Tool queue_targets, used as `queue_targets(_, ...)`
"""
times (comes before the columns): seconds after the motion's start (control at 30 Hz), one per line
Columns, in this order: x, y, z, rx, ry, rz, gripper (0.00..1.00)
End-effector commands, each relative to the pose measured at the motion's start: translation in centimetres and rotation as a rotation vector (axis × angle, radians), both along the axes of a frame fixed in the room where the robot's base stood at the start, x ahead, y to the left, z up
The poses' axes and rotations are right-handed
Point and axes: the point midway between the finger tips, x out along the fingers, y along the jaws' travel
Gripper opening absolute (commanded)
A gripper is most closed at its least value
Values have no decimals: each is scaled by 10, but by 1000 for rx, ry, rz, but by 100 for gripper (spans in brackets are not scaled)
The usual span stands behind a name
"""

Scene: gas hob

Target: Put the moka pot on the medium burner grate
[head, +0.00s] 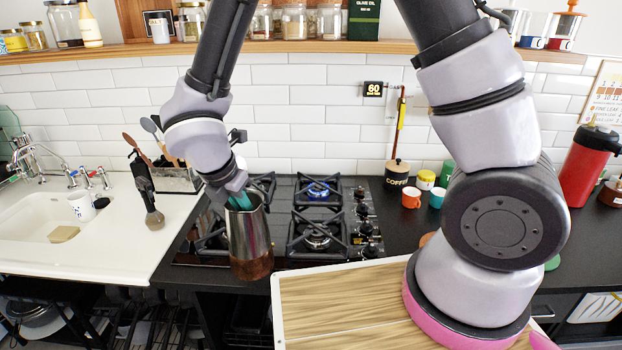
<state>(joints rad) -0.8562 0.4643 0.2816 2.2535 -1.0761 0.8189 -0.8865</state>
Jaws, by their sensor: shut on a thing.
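The moka pot (249,236) is a tall steel vessel with a copper-coloured base, roughly upright in the head view. My gripper (241,203), with teal fingers, is shut on its upper part. The pot appears over the front left of the black gas hob (277,243); its height above it is hard to tell. The front right grate (317,234) is bare, with no flame seen. The back right grate (318,190) is bare above a blue flame. The left grates are partly hidden by the pot and my arm. Which burner is medium is unclear.
Knobs (366,228) line the hob's right side. A sink (42,222) with a white mug (82,206) is at left. The coffee jar (397,173), orange mug (411,198) and red flask (590,165) stand at right. A wooden board (335,300) is in front.

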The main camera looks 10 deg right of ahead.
Motion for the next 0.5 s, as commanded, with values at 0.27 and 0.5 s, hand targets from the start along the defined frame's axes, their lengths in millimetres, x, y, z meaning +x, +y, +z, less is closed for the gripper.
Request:
queue_targets(0.27,8,-4,2,1,-4,47,0)
queue_targets(0.5,48,-29,2,2,-4,41,0)
